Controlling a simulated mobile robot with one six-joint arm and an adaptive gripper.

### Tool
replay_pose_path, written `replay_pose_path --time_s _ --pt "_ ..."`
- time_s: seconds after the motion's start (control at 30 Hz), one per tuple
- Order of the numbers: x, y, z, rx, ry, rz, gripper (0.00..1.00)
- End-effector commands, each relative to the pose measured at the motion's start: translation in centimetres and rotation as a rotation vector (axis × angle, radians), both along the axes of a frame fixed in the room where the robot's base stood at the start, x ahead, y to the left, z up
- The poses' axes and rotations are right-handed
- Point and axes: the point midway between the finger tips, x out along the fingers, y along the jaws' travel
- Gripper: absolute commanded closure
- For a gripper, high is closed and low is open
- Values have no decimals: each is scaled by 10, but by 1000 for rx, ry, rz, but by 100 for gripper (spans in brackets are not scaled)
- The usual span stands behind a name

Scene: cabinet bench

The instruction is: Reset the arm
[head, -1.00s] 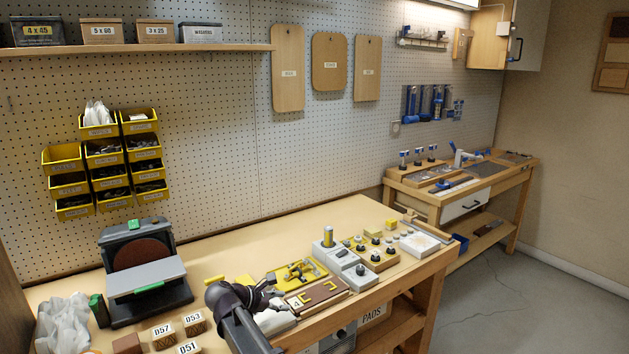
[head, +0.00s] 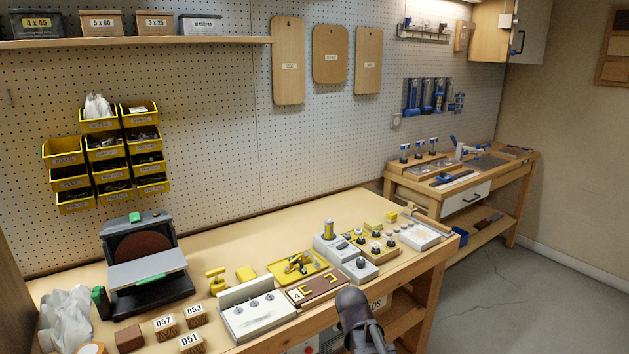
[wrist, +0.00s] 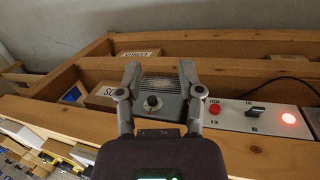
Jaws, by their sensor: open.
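My gripper (wrist: 159,82) shows in the wrist view with its two fingers spread and nothing between them. Behind and below the fingers is a grey box with a black knob (wrist: 153,102) on the shelf under the bench. In the head view my dark arm stands at the bottom, right of centre, in front of the bench's front edge. The gripper itself cannot be made out in the head view.
A control panel (wrist: 255,116) with a red button, black switch and lit lamp is right of the gripper. The bench top (head: 235,240) holds a sander (head: 147,265), a white fixture (head: 258,317), a yellow tray (head: 275,268) and numbered blocks (head: 190,342).

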Motion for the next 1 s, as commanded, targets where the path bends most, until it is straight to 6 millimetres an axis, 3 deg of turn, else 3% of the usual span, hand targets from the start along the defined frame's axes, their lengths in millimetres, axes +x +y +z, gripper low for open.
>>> replay_pose_path --time_s 0.1,0.5,1.0 --pt "-23 -17 -4 92 -13 -155 52" --pt "-63 -36 -8 292 -27 -499 52" --pt "-60 -35 62 289 -27 -492 52"
